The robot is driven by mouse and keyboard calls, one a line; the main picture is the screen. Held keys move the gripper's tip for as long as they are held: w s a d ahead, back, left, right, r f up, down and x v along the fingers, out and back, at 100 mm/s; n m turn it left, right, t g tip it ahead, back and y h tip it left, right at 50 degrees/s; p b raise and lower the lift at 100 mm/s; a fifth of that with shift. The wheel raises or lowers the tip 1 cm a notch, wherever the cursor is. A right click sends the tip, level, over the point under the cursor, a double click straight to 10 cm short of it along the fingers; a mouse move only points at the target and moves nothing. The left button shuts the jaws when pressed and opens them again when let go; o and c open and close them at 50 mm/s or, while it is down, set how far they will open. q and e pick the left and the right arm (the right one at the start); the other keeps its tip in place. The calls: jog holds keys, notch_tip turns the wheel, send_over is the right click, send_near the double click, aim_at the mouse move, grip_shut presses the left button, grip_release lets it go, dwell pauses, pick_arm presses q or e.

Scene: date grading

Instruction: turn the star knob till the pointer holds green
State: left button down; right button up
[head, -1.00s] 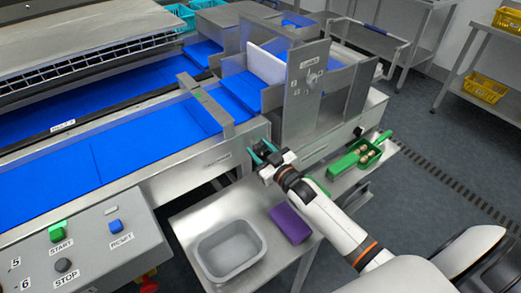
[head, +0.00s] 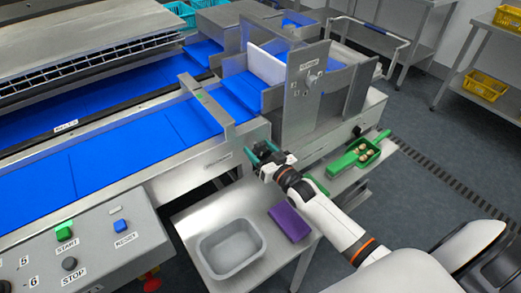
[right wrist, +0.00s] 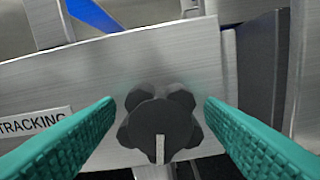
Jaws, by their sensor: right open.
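The dark grey star knob (right wrist: 158,125) shows in the right wrist view, on a metal plate with a label reading TRACKING (right wrist: 35,122). A pale line on the knob points down in that view. My right gripper (right wrist: 160,112) is open, with one teal finger on each side of the knob and a visible gap to it. In the head view my right gripper (head: 262,153) is at the end of the blue belt conveyor (head: 120,165), and I cannot make out the star knob there. I cannot make out the pointer's reading. My left gripper is not in view.
A grey tub (head: 231,248) and a purple cloth-like block (head: 290,221) lie on the metal shelf below the arm. A green scoop (head: 355,160) holding dates is to the right. A control box with START and STOP buttons (head: 69,263) stands at front left.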

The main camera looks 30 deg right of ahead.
jog(key=s+d, duration=0.1)
jog(key=s, duration=1.1)
jog(key=shift+d+b, duration=0.35)
jog(key=shift+f, duration=0.1)
